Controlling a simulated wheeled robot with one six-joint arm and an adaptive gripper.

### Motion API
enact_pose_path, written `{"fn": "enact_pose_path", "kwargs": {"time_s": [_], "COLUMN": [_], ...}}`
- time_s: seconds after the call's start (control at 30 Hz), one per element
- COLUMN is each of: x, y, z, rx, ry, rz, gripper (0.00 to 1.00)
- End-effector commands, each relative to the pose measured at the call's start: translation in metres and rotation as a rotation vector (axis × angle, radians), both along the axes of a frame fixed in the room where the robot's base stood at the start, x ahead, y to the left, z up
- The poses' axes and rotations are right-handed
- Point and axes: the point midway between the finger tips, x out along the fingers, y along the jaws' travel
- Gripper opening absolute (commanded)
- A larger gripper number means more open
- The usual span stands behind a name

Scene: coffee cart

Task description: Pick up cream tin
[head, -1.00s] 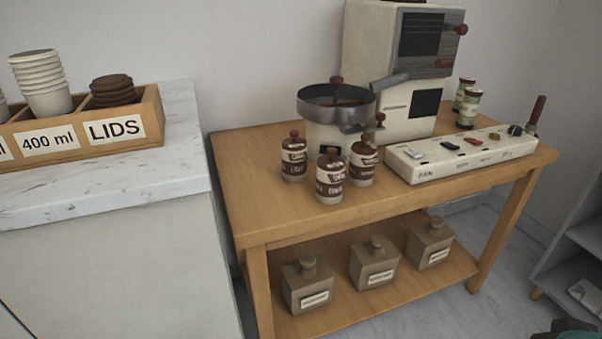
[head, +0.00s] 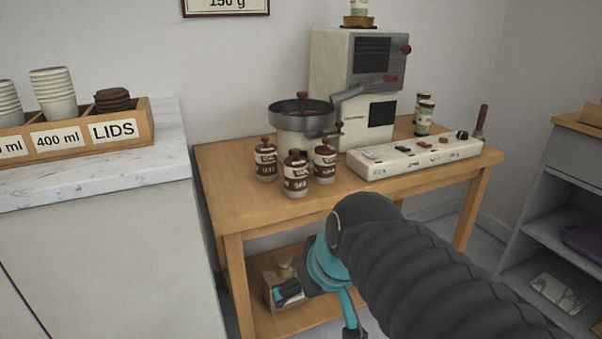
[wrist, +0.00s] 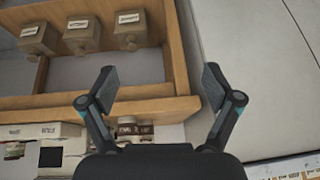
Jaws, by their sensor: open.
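No label reads clearly as cream, so I cannot tell which thing is the cream tin. Tan square canisters with knobbed lids and white labels stand on the lower shelf; the left one (head: 283,269) is partly hidden by my gripper. Canisters also show in the wrist view (wrist: 82,38). My gripper (wrist: 158,85) is open and empty, apart from them, in front of the wooden table.
Three brown-and-cream jars (head: 296,176) stand near the front of the wooden table (head: 225,172). Behind them are a round-topped grinder (head: 300,110) and a tall machine (head: 340,75). A marble counter (head: 100,165) is on the left, a grey shelf (head: 540,210) on the right.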

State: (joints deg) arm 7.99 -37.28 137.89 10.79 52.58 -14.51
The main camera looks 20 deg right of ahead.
Motion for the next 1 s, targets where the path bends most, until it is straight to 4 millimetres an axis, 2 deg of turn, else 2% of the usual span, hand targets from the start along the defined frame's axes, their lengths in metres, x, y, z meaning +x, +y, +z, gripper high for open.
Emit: {"fn": "enact_pose_path", "kwargs": {"time_s": [0.17,0.27,0.4,0.5,0.6,0.73,0.83,1.0], "x": [0.074,0.118,0.173,0.2,0.215,0.224,0.232,0.256], "y": [-0.023,-0.051,-0.11,-0.155,-0.193,-0.223,-0.229,-0.22], "z": [0.024,0.042,0.069,0.085,0.098,0.108,0.109,0.1], "rx": [0.112,0.154,0.161,0.135,0.097,0.06,0.049,0.05], "ry": [-0.083,-0.185,-0.37,-0.494,-0.592,-0.666,-0.687,-0.687], "rz": [0.081,0.129,0.172,0.184,0.188,0.189,0.191,0.195], "gripper": [0.9,0.9,0.9,0.9,0.9,0.9,0.9,0.9]}}
